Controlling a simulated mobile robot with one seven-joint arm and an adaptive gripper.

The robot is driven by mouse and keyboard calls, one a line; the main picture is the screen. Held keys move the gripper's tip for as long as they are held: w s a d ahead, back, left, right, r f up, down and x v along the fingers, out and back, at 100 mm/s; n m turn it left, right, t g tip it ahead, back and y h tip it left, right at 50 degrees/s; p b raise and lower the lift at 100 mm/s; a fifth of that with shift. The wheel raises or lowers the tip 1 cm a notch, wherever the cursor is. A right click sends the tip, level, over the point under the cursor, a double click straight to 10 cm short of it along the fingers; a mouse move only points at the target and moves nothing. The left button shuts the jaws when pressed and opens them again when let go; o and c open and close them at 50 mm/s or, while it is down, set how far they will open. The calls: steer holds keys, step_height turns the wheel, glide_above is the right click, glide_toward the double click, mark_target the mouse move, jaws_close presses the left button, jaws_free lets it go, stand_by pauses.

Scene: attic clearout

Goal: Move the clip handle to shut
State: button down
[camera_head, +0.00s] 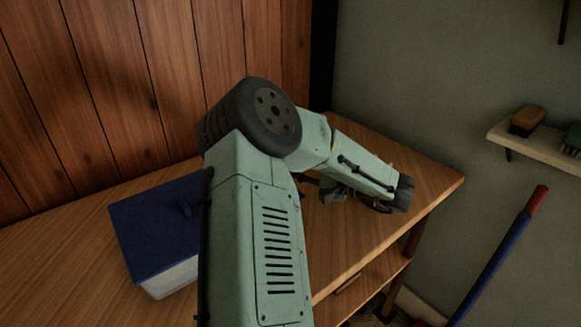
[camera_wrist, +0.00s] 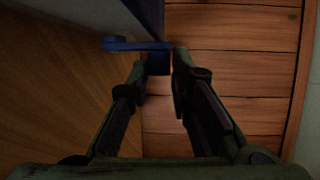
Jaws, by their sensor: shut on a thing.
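A box with a flat blue lid (camera_head: 150,235) and a pale body (camera_head: 170,280) stands on the wooden table top, partly behind my arm. In the wrist view, the blue clip handle (camera_wrist: 125,45) reaches left from between my fingertips, beside a blue edge and a pale side. My gripper (camera_wrist: 161,72) is shut on the handle's block-like part (camera_wrist: 158,62). My arm hides the gripper's contact in the head view.
The wooden table (camera_head: 60,265) has bare room left of the box. A plank wall (camera_head: 110,90) rises close behind. To the right are a shelf with brushes (camera_head: 528,120) and a blue pole with a red end (camera_head: 495,260).

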steer(key=shift+s+f+y, duration=0.15)
steer(key=shift+f+y, duration=0.05)
steer(key=shift+y, duration=0.1)
stand_by(0.4)
steer(key=c, duration=1.5)
jaws_free()
steer(key=shift+d, duration=0.1)
